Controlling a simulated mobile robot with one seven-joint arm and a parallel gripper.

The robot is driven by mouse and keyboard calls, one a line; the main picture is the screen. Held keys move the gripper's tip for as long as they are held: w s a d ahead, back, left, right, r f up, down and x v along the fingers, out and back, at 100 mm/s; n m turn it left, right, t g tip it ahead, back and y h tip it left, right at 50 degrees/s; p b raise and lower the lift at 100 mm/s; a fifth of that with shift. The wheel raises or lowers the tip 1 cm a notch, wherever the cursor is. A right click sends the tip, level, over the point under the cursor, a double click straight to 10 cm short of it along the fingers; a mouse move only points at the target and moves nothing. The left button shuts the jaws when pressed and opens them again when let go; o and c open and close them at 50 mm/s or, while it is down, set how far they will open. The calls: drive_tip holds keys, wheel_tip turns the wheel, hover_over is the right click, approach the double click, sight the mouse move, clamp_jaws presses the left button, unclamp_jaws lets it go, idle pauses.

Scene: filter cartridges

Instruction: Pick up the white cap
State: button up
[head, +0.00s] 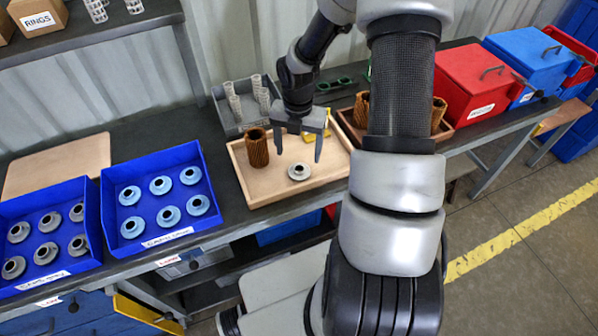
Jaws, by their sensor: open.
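The white cap (299,172) is a small round piece with a dark hole in its middle. It lies on the light wooden tray (275,192) in the middle of the bench. My gripper (299,155) points down over the tray with its two fingers apart. The fingertips appear just above and behind the cap, one towards each side, with nothing between them. From this one view I cannot tell the exact height of the fingers over the cap.
A brown pleated filter (257,148) stands on the tray, left of my gripper. A yellow object (318,130) lies behind it. Blue bins of light-blue caps (161,185) and grey caps (46,253) are at left. A grey bin (230,124) holds white mesh tubes behind the tray.

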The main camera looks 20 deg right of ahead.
sight(299, 169)
drive_tip(key=shift+s+d+f, duration=0.1)
drive_tip(key=shift+f, duration=1.6)
drive_tip(key=shift+s+f, duration=0.1)
drive_tip(key=shift+f, duration=1.55)
drive_tip(key=c, duration=1.1)
